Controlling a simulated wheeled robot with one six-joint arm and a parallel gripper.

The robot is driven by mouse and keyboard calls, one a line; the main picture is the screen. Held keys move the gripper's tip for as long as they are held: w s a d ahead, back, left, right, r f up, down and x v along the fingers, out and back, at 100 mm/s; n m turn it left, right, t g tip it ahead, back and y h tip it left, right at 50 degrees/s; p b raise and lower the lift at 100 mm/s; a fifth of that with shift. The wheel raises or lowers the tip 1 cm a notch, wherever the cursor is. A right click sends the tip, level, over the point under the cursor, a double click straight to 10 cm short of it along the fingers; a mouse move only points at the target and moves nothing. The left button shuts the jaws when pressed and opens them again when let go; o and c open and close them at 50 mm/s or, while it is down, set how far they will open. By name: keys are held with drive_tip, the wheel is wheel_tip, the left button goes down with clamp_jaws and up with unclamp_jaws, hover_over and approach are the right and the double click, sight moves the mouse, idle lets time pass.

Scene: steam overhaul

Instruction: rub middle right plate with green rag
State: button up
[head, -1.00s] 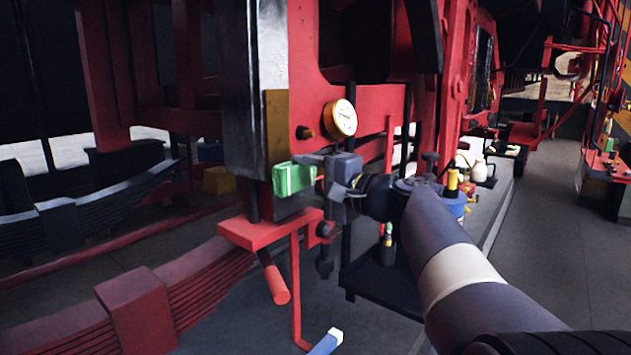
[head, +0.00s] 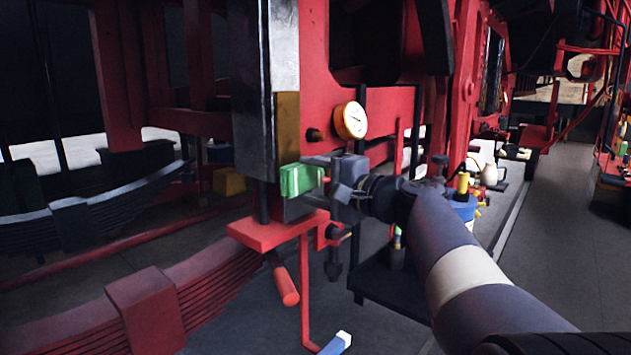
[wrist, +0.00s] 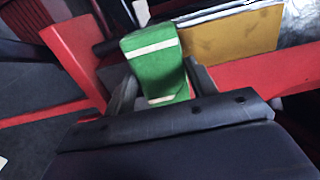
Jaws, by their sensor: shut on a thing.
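The green rag (head: 301,180) is a folded block with a pale stripe, also seen in the wrist view (wrist: 152,55). My gripper (head: 325,176) is shut on it, with one finger on each side in the wrist view. A tall grey metal plate (head: 277,45) with a brass-coloured lower part (head: 287,125) stands on the red frame. The brass part also shows beyond the rag in the wrist view (wrist: 235,40). The rag is close to its lower end; I cannot tell whether they touch. Which surface is the middle right plate is not clear.
A round gauge (head: 350,120) sits on the red frame just above and right of my gripper. A red bracket (head: 280,230) with a crank handle is below the rag. A leaf spring (head: 150,308) lies lower left. Open floor (head: 562,240) is at the right.

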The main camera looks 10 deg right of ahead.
drive_tip(key=shift+w+a, duration=0.2)
drive_tip(key=shift+r, duration=0.1)
drive_tip(key=shift+r+p, duration=1.4)
drive_tip(key=shift+r, duration=0.55)
drive_tip(key=shift+w+f+b, duration=0.1)
drive_tip(key=shift+b, duration=0.2)
drive_tip(key=shift+w+a+f+b, duration=0.15)
drive_tip(key=shift+f+b, duration=1.8)
drive_tip(key=shift+f, duration=0.05)
drive_tip(key=b+v, duration=0.2)
drive_tip(key=v, duration=0.4)
